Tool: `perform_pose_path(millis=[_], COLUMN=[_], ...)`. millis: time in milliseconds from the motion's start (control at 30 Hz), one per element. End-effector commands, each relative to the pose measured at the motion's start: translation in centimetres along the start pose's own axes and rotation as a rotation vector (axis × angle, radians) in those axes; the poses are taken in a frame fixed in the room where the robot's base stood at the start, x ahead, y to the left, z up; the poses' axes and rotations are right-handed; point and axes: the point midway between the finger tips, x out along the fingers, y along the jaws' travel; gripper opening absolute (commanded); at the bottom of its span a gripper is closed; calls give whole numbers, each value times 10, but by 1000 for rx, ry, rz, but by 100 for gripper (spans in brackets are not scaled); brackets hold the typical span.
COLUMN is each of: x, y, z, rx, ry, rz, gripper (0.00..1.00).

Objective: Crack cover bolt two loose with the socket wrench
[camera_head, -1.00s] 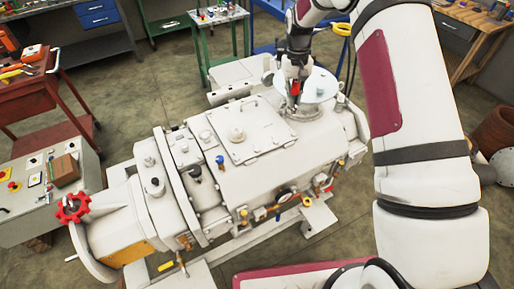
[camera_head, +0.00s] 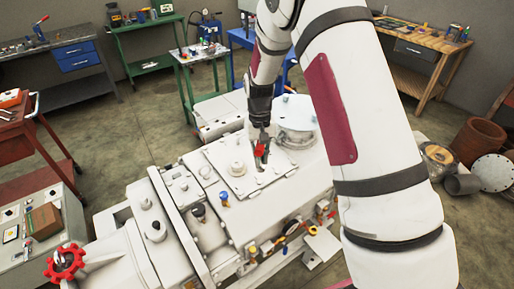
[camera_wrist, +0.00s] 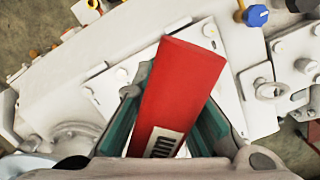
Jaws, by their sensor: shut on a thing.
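My gripper (camera_head: 262,138) is over the right side of the rectangular cover (camera_head: 217,156) on the white pump. It is shut on a red tool (camera_head: 258,151), taken to be the socket wrench. In the wrist view the red body (camera_wrist: 178,90), with a barcode label, lies between the teal-padded fingers of my gripper (camera_wrist: 172,105). The wrench's socket end is hidden, so I cannot tell whether it touches a bolt. The cover has a raised round cap (camera_head: 237,169) and small bolts near its edges. I cannot tell which is bolt two.
A round flange (camera_head: 298,112) stands on the pump behind the cover. A blue-topped fitting (camera_head: 224,196) is in front of it and also shows in the wrist view (camera_wrist: 255,15). A red handwheel (camera_head: 65,262) is at lower left.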

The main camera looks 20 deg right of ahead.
Motion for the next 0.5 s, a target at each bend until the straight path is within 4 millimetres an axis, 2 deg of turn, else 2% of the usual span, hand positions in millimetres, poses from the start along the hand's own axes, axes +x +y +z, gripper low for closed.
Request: perform_pose_path(millis=[500], x=[4], y=[0], z=[1], rx=[6], ry=[0], rz=[-1], gripper=[0])
